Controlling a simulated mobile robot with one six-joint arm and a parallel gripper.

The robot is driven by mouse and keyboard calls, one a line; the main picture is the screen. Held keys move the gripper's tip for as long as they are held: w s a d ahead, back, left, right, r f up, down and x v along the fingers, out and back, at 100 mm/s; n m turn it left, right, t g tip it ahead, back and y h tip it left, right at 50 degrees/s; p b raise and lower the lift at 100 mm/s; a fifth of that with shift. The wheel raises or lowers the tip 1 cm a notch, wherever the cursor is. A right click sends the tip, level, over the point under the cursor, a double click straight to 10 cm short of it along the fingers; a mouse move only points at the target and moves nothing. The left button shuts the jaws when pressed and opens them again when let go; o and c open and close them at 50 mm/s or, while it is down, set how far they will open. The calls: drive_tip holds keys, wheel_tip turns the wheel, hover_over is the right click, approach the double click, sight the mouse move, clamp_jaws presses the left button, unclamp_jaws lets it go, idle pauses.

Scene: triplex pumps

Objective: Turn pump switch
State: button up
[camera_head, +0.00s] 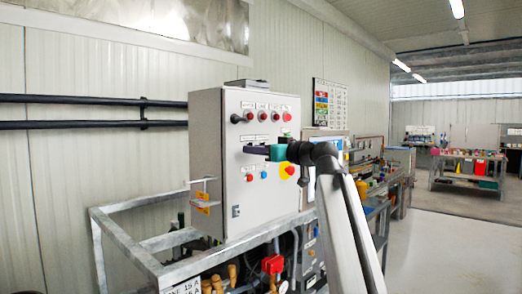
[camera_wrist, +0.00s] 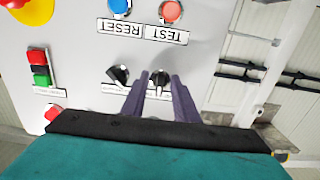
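The grey control cabinet (camera_head: 205,140) stands on a metal frame, its front panel (camera_head: 240,205) facing right. In the wrist view, which is upside down, two black rotary switches show: one switch (camera_wrist: 118,75) left of my fingers and another switch (camera_wrist: 160,77) between the fingertips. My gripper (camera_head: 248,149) reaches in from the right in front of the panel. In the wrist view, the two purple fingers of my gripper (camera_wrist: 159,78) have a narrow gap between them, on either side of the second switch. I cannot tell whether they touch it. In the head view my gripper hides these switches.
The panel carries a blue RESET button (camera_wrist: 119,7), a red TEST button (camera_wrist: 171,11), a green button (camera_wrist: 39,57) and a red-yellow emergency stop (camera_head: 288,170). Red lamps (camera_head: 262,115) sit above my gripper. Pipes and the metal frame (camera_head: 125,235) lie below. Open floor (camera_head: 450,235) is at right.

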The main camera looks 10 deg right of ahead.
drive_tip(key=shift+r, duration=0.1)
drive_tip(key=shift+s+d, duration=0.1)
drive_tip(key=v, duration=1.3)
drive_tip(key=shift+s+d+b, duration=0.2)
drive_tip(key=shift+s+b, duration=0.1)
